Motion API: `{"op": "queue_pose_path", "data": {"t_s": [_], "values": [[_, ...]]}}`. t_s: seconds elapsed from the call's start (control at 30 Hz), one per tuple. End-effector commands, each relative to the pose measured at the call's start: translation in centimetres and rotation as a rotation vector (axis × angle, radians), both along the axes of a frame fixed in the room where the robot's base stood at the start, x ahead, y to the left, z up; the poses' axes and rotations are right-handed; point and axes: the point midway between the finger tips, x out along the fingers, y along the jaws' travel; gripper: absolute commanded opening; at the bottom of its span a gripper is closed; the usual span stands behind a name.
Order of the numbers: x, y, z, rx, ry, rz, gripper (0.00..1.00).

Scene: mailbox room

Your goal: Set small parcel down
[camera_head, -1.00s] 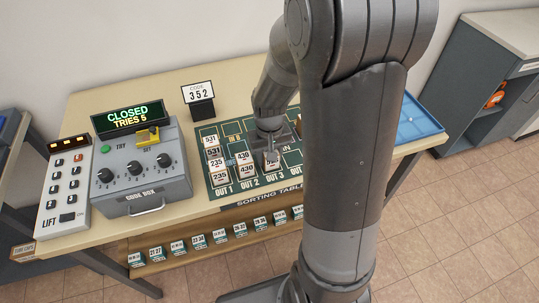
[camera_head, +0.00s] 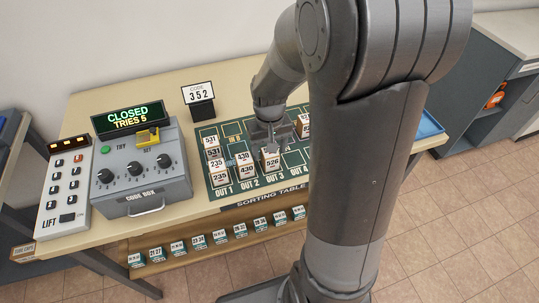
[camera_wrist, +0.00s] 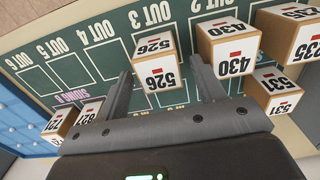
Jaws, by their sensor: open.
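The small parcel 526 (camera_head: 270,163) is a white-topped cardboard box on the green sorting mat (camera_head: 222,188), in the OUT 3 column. My gripper (camera_head: 270,147) is just behind and above it in the head view. In the wrist view the parcel 526 (camera_wrist: 157,66) rests on the mat beyond and between the fingertips of my open gripper (camera_wrist: 161,72). It looks clear of both fingers, and nothing is held.
Parcels 821 and 721 sit toward the blue tray (camera_wrist: 18,120). The code box (camera_head: 140,178) and code stand (camera_head: 199,103) are left of my arm.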

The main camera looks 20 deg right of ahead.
Motion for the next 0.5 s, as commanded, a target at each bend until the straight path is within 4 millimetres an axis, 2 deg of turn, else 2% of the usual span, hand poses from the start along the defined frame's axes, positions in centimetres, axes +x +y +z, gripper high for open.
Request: {"op": "queue_pose_path", "data": {"t_s": [0.03, 0.2, 0.3, 0.5], "values": [[0.1, 0.0, 1.2, 0.000, -0.007, 0.000, 0.62], [0.1, 0.0, 4.9, 0.000, -0.005, 0.000, 0.62], [0.0, 0.0, 6.6, 0.000, -0.004, 0.000, 0.62], [-0.1, 0.0, 8.5, 0.000, -0.004, 0.000, 0.62]]}}
